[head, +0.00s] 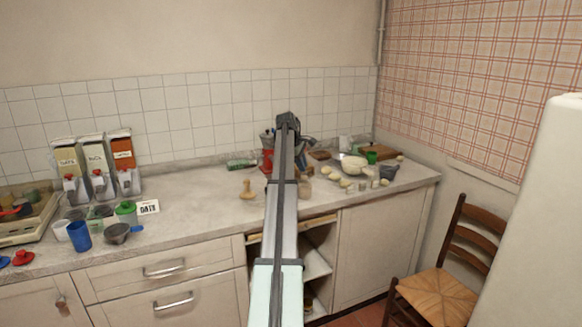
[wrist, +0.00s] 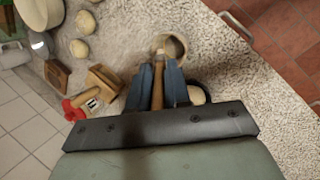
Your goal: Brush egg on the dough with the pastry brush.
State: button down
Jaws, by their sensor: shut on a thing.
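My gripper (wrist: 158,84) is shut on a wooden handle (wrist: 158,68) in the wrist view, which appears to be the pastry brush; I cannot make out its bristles. The handle's far end is at a small round beige cup or bowl (wrist: 174,44); I cannot tell whether it touches it or what the cup holds. Pale round dough-like balls (wrist: 79,49) lie on the counter at upper left. Another pale ball (wrist: 196,95) sits just right of my fingers, partly hidden. In the head view, pale pieces (head: 346,183) lie on the right counter; my arm hides the gripper.
A wooden block-like tool (wrist: 104,78) and a red-and-wood item (wrist: 73,108) lie left of my fingers. A pale bowl (head: 354,165) and dark pot (head: 388,172) stand at the counter's right. Dispensers (head: 97,165) and cups (head: 78,236) stand left.

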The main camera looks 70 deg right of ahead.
jog(key=shift+f, duration=3)
jog(key=shift+f, duration=0.5)
jog(key=shift+r, duration=0.1)
jog(key=shift+r, duration=3.4)
